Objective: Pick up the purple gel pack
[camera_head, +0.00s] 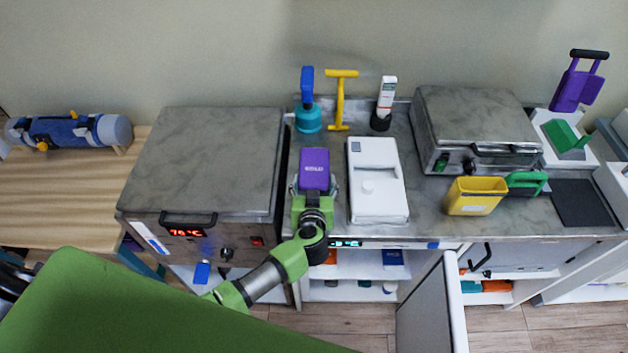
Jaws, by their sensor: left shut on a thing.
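The purple gel pack (314,168) is a small upright-looking block with pale lettering on its face, in the middle of the head view. My left gripper (313,192) is shut on its lower part, with the green wrist just below. The pack is over the grey counter, between the large steel unit on the left and a white device; I cannot tell whether it touches the counter. My right gripper is not in view.
A steel heater unit (205,150) reading 75 °C stands left. A white device (377,180) is close right of the pack. An open door (433,310) juts out below.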

